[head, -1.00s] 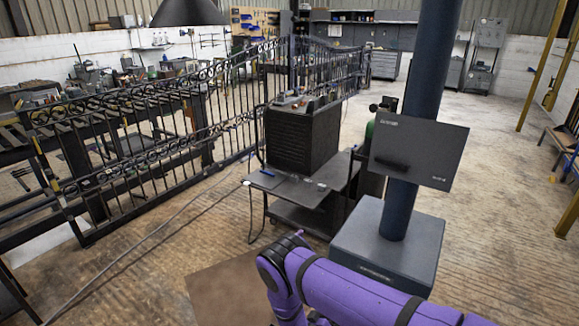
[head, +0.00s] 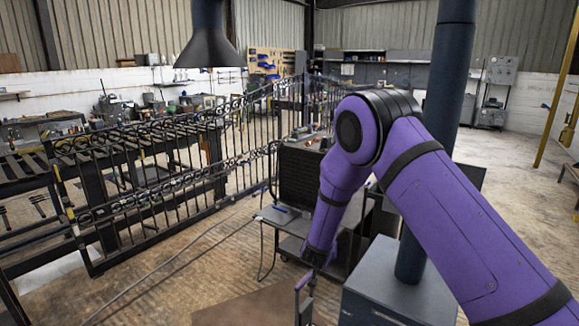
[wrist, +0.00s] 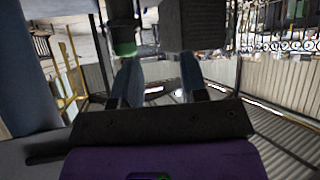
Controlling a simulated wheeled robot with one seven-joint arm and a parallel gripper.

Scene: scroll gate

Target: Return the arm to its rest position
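My purple arm (head: 440,215) fills the right half of the head view, with its elbow raised and its forearm (head: 335,210) hanging down. My gripper (wrist: 162,72) shows in the wrist view, where its two bluish fingers stand apart with a clear gap between them and nothing held. In the head view the hand end is small and low near the bottom middle, and its fingers cannot be made out. The wrist view looks upside down.
A black boxy machine (head: 299,172) on a low cart (head: 270,216) stands behind my forearm. A dark blue column on a grey box (head: 385,285) is beside my arm. An ornate black gate (head: 150,180) stands at the left. Open floor (head: 520,160) lies at the right.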

